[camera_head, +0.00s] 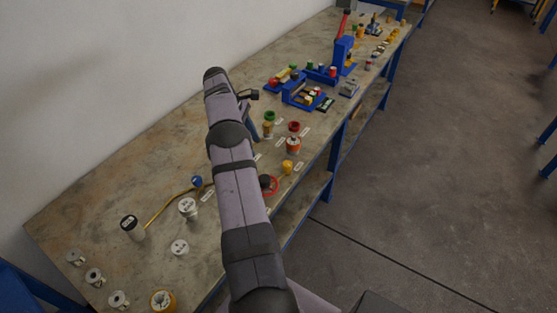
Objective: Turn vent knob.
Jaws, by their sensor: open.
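I cannot tell which part is the vent knob. Candidates on the workbench (120,190) include a dark round cap on a red disc (272,186), partly hidden by my arm, and a small yellow knob-like piece (288,167) to its right. A red-and-white vessel (293,146) stands farther back, with a red ring (294,127) behind it. A blue ball-like piece (197,181) sits left of my arm. My gripper (250,96) shows small and dark beside the arm's far end, open, above the bench and apart from these parts. Its fingers are hard to make out.
White cylindrical pieces (188,208) and a dark-topped cylinder (132,228) stand at the near left, with a brown hose (165,208) between. Blue holders (307,93) and a blue stand with a red lever (343,48) crowd the far bench. A wall bounds the left; open floor lies right.

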